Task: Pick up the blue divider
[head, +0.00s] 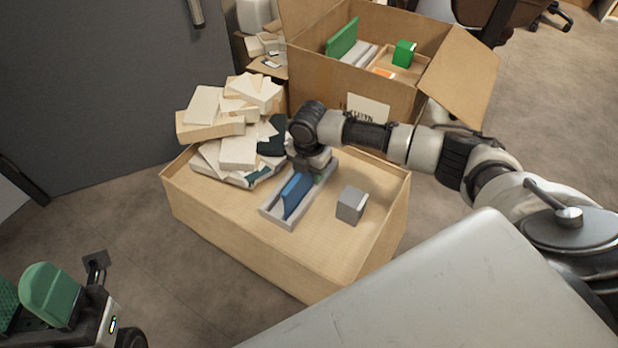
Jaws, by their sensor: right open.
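The blue divider (293,194) stands upright on edge in a grey tray-like holder (272,208) on top of the low carton (230,240). My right gripper (314,172) points down at the far end of the divider, with its jaws open. The wrist partly hides that end, and I cannot tell whether the fingers touch the divider. My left gripper (97,268) is low in the left corner, away from the carton, beside a green rounded piece (52,294). I cannot tell whether its jaws hold anything.
A grey block (351,205) sits right of the holder. A loose pile of cream-coloured boxes (239,152) crowds the left rear of the carton top. An open carton (310,68) with green items stands behind. The carton top's front right is clear.

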